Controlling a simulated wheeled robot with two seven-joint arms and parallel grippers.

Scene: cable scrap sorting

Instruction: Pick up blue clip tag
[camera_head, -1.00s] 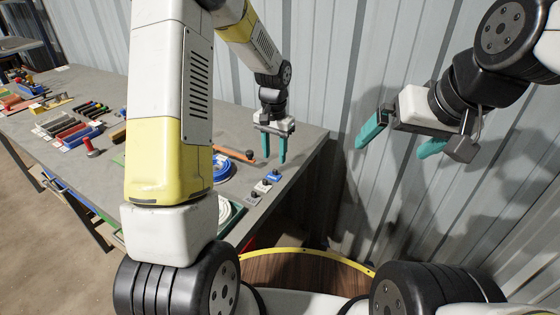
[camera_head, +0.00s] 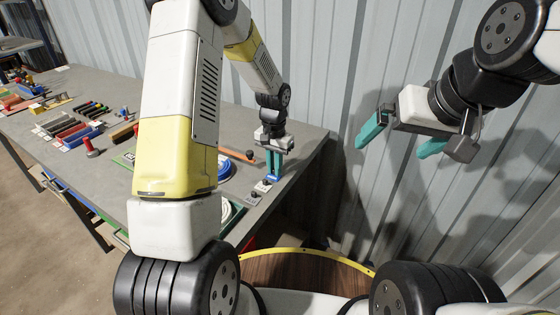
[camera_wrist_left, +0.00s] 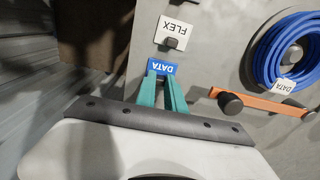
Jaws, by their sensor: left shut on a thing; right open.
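The blue clip tag (camera_wrist_left: 162,67), lettered DATA, shows in the left wrist view between the tips of my left gripper (camera_wrist_left: 163,78). In the head view the blue clip tag (camera_head: 272,178) is low at the tips of my left gripper (camera_head: 274,172), near the right end of the workbench. The left fingers are shut on it; whether it touches the bench is hard to tell. My right gripper (camera_head: 405,140) is open and empty, in the air in front of the corrugated wall.
A white FLEX tag (camera_wrist_left: 173,34) lies just beyond the blue one. A blue cable coil (camera_wrist_left: 290,52) and an orange strip (camera_wrist_left: 262,103) lie to the right in the wrist view. Several tools cover the left part of the workbench (camera_head: 95,85). The bench's right edge is close by.

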